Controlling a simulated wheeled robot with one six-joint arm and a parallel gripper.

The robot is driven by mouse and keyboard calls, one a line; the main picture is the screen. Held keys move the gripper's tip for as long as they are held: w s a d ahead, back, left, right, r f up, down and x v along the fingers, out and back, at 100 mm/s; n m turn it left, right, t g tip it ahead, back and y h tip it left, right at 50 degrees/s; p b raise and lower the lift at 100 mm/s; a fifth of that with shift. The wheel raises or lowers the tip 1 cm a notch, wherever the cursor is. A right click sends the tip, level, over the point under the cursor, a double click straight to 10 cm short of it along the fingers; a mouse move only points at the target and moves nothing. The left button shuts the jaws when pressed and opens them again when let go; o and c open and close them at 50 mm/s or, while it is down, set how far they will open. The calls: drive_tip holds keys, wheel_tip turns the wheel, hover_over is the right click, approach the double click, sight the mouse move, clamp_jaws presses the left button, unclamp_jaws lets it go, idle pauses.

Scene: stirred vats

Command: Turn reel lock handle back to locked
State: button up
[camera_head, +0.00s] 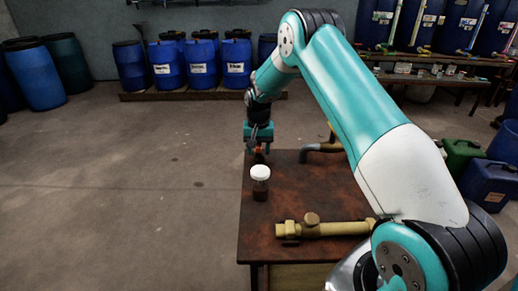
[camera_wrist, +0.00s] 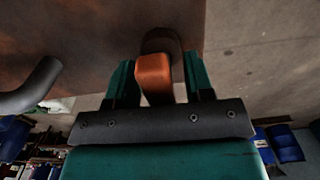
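The reel lock handle appears to be a small orange block-like handle (camera_wrist: 153,76) on a dark round base (camera_wrist: 162,42) at the table's edge. In the wrist view it sits between the two teal fingers of my gripper (camera_wrist: 163,80). The fingers are open, with a visible gap on the right side of the handle. The left finger is very near it, and I cannot tell whether they touch. In the head view my gripper (camera_head: 259,148) points down at the far left corner of the table, with a speck of orange between its fingers.
The brown table (camera_head: 285,205) holds a white-capped jar (camera_head: 260,183) in front of my gripper. A grey bent pipe (camera_head: 322,147) stands to the right, and a yellow pipe valve (camera_head: 320,228) lies nearer. Blue drums (camera_head: 165,66) stand behind. The floor at left is clear.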

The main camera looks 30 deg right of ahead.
wheel_tip(320, 180, up, 17)
drive_tip(key=shift+r+b, duration=0.2)
drive_tip(key=shift+b, duration=0.25)
idle(0.4)
drive_tip(key=s+a+r+n+y+p, duration=0.1)
drive_tip(key=s+a+r+n, duration=0.3)
drive_tip(key=s+a, duration=0.45)
drive_tip(key=s+a+r+n+y+p, duration=0.1)
drive_tip(key=s+a+r+n, duration=0.3)
drive_tip(key=s+a, duration=0.5)
drive_tip(key=s+a+n+y, duration=0.1)
drive_tip(key=s+a+n, duration=0.2)
drive_tip(key=s, duration=0.6)
drive_tip(key=s+a+n+y, duration=0.1)
drive_tip(key=s+a+n, duration=0.2)
drive_tip(key=s+a, duration=0.3)
drive_tip(key=s+f, duration=0.1)
drive_tip(key=s, duration=0.2)
drive_tip(key=shift+s+p, duration=0.35)
drive_tip(key=shift+p, duration=0.05)
